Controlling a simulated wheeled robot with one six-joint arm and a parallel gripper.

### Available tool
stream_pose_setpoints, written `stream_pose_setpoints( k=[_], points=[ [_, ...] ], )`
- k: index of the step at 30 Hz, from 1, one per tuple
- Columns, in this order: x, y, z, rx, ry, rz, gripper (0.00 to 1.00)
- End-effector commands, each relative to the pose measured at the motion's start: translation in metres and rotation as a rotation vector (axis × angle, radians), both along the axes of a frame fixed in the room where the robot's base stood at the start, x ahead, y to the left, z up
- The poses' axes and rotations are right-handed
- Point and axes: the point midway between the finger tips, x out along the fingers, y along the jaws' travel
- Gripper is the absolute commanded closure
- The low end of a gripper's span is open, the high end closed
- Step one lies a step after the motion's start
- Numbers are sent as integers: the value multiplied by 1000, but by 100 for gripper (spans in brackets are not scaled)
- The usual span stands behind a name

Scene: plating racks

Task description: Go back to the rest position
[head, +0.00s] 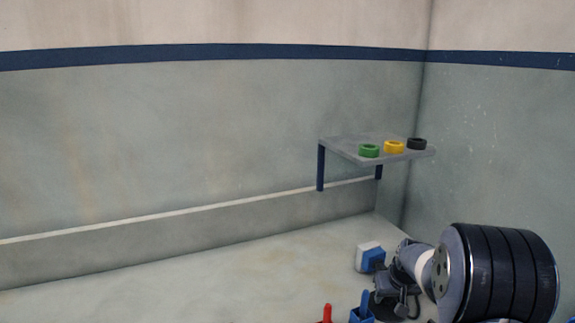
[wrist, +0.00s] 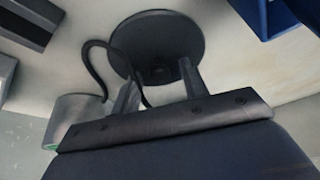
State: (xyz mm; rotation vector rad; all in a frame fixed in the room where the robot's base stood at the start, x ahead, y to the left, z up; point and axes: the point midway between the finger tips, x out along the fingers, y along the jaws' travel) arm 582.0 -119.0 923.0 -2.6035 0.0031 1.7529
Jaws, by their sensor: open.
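My gripper (head: 397,304) is low at the bottom right of the head view, above the pale surface. It also shows in the wrist view (wrist: 158,78), where its two fingers stand apart with nothing gripped between them. A dark round disc (wrist: 155,42) lies just beyond the fingertips, and part of it is hidden by the fingers and palm. I cannot tell whether the fingers touch it. A dark curved cable (wrist: 92,45) runs beside the left finger, near a grey cylinder (wrist: 75,112).
A grey shelf (head: 345,146) carries a green ring (head: 369,151), a yellow ring (head: 394,147) and a black ring (head: 417,144). A white and blue block (head: 370,257) stands behind my gripper. A red piece (head: 326,314) and a blue holder (head: 361,313) are nearby. The left surface is clear.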

Motion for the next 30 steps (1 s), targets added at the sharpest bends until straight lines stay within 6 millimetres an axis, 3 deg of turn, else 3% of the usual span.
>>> stream_pose_setpoints(
  k=[1,3,9,21,28,30],
  points=[
    [2,-1,14,-3,-11,0,58],
    [1,-1,22,-2,-10,-1,58],
    [1,0,33,-1,-7,-1,58],
    [1,0,31,-1,-5,0,58],
    [0,0,4,0,-1,0,58],
    [-4,-1,16,-3,-11,0,58]
  ],
)
